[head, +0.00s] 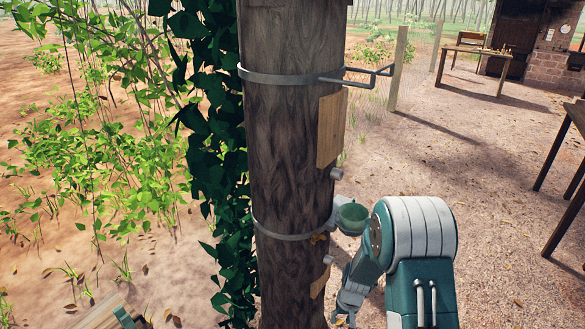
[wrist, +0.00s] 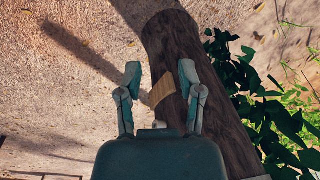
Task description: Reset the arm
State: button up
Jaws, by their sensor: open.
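My gripper (wrist: 159,75) shows in the wrist view with its two fingers wide apart and nothing held between them. Beyond the fingers is the brown tree trunk (wrist: 175,45), with a tan cut panel (wrist: 162,89) seen between them. In the head view the trunk (head: 290,150) stands upright in the middle. My teal and white arm (head: 415,235) is to its right and bends down beside the lower trunk. The fingertips cannot be made out clearly there. I cannot tell whether the gripper touches the trunk.
A metal bracket (head: 350,78) sticks out above a tan panel (head: 331,128). Dark leafy vines (head: 210,140) cover the trunk's left. Tables (head: 475,55) stand far right; the ground between is mostly open.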

jog(key=s+a+r+t, duration=0.1)
jog(key=s+r, duration=0.2)
jog(key=r, duration=1)
jog(key=s+r+t, duration=0.1)
jog(key=s+r, duration=0.2)
jog(key=r, duration=0.9)
jog(key=s+r+t, duration=0.1)
jog(key=s+r, duration=0.5)
jog(key=s, duration=0.3)
jog(key=s+r+t+h, duration=0.1)
jog(key=s+r+t, duration=0.1)
jog(key=s+r, duration=0.4)
jog(key=s, duration=0.2)
jog(key=shift+s+d, duration=0.4)
